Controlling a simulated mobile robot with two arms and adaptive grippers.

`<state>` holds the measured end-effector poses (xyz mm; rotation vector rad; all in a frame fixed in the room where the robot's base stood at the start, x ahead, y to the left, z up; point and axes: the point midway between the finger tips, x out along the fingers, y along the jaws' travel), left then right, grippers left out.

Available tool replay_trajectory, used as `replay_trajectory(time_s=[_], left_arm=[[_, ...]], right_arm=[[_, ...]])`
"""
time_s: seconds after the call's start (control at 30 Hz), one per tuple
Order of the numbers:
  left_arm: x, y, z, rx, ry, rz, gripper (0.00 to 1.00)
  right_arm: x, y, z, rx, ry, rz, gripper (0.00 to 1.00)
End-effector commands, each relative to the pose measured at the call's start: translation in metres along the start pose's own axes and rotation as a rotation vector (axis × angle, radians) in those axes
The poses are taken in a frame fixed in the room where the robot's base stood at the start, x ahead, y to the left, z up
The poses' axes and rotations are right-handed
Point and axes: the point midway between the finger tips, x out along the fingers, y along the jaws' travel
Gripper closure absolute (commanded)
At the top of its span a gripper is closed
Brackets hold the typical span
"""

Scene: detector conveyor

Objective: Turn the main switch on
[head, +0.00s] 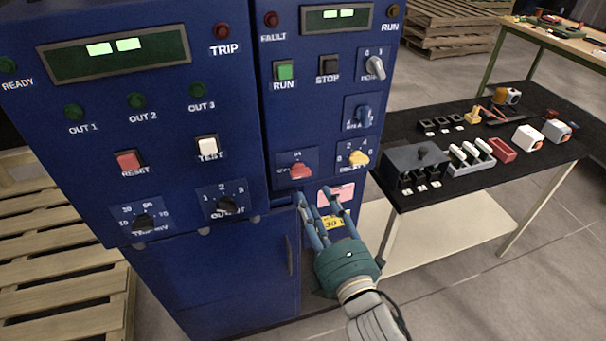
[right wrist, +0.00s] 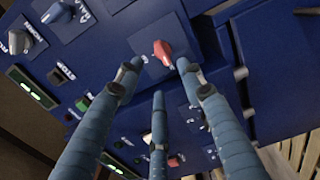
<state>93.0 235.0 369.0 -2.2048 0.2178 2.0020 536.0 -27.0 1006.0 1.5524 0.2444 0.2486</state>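The red rotary knob (head: 300,171), which looks like the main switch, sits on a small blue plate low on the right-hand cabinet's panel. Its label is only partly legible. In the right wrist view the red knob (right wrist: 162,50) shows ahead of my fingertips. My right gripper (head: 314,192) is just below the knob in the head view, its fingers pointing up at the panel. In the right wrist view the gripper (right wrist: 159,78) has its three fingers spread with nothing between them. It appears apart from the knob. My left gripper is not in view.
A yellow knob (head: 358,158) is right of the red one, with a blue knob (head: 363,114) above it. Green RUN (head: 284,70) and black STOP (head: 328,66) buttons are higher. A black-topped table (head: 440,205) with small parts stands at the right.

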Motion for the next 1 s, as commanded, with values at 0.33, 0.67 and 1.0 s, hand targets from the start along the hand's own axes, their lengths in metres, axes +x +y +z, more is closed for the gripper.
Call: replay_trajectory(time_s=[0.33,0.67,1.0], left_arm=[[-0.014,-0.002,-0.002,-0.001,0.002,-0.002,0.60],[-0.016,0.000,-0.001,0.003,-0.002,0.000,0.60],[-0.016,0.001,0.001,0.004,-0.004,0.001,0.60]], right_arm=[[0.066,0.002,0.000,0.003,0.000,0.000,0.61],[0.092,0.000,0.000,0.004,0.000,0.000,0.61],[0.092,-0.001,0.000,0.004,0.000,-0.001,0.83]])
